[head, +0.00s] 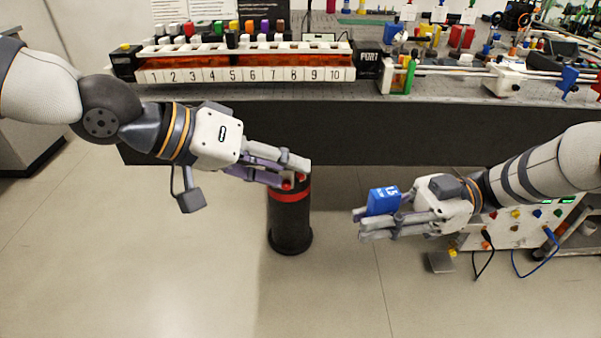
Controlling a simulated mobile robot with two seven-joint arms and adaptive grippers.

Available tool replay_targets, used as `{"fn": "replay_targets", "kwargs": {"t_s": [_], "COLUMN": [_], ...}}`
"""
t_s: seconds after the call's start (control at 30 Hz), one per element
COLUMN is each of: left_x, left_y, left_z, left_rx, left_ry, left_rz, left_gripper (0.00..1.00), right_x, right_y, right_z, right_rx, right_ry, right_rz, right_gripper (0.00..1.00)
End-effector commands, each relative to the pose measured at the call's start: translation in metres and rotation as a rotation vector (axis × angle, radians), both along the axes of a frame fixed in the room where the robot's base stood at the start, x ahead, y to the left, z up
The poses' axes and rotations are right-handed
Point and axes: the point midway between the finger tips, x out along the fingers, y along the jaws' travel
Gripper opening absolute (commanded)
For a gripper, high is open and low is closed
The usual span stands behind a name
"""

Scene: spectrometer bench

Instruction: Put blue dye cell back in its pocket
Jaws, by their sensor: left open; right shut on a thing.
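The blue dye cell (384,200) is a small blue block with white marking on its face. My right gripper (372,222) is shut on it and holds it in the air in front of the bench, slightly tilted. The rack with numbered pockets (245,74), 1 to 10, stands on the bench at the upper left. Several coloured cells (249,26) stand in a row behind the rack's front. My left gripper (296,173) is open and empty, in front of the bench edge. Whether each pocket is filled is too small to tell.
A black post with a red band (290,220) stands on the floor below my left gripper. A block marked PORT (367,63) adjoins the rack's right end. Optics and rails (508,78) crowd the bench's right side. A panel with cables (520,232) stands lower right.

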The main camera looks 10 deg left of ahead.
Motion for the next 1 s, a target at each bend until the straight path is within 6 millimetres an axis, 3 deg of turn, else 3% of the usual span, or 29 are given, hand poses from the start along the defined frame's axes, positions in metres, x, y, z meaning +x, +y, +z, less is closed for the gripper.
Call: {"fn": "replay_targets", "kwargs": {"t_s": [0.1,0.3,0.57,1.0], "left_x": [-0.017,-0.049,-0.046,-0.013], "left_y": [-0.018,-0.040,-0.060,-0.134], "left_z": [0.018,0.033,0.026,-0.008], "left_rx": [0.077,0.129,0.133,0.137], "left_ry": [-0.317,-0.627,-0.669,-0.667], "left_rz": [-0.260,-0.538,-0.581,-0.582], "left_gripper": [0.42,0.42,0.42,0.42], "right_x": [0.000,0.000,0.000,0.000], "right_y": [0.000,0.000,0.000,0.000], "right_z": [0.000,0.000,0.000,0.000], "right_rx": [0.000,0.000,0.000,0.000], "right_ry": [0.000,0.000,0.000,0.000], "right_rz": [0.000,0.000,0.000,0.000], "right_gripper": [0.00,0.00,0.00,0.00]}}
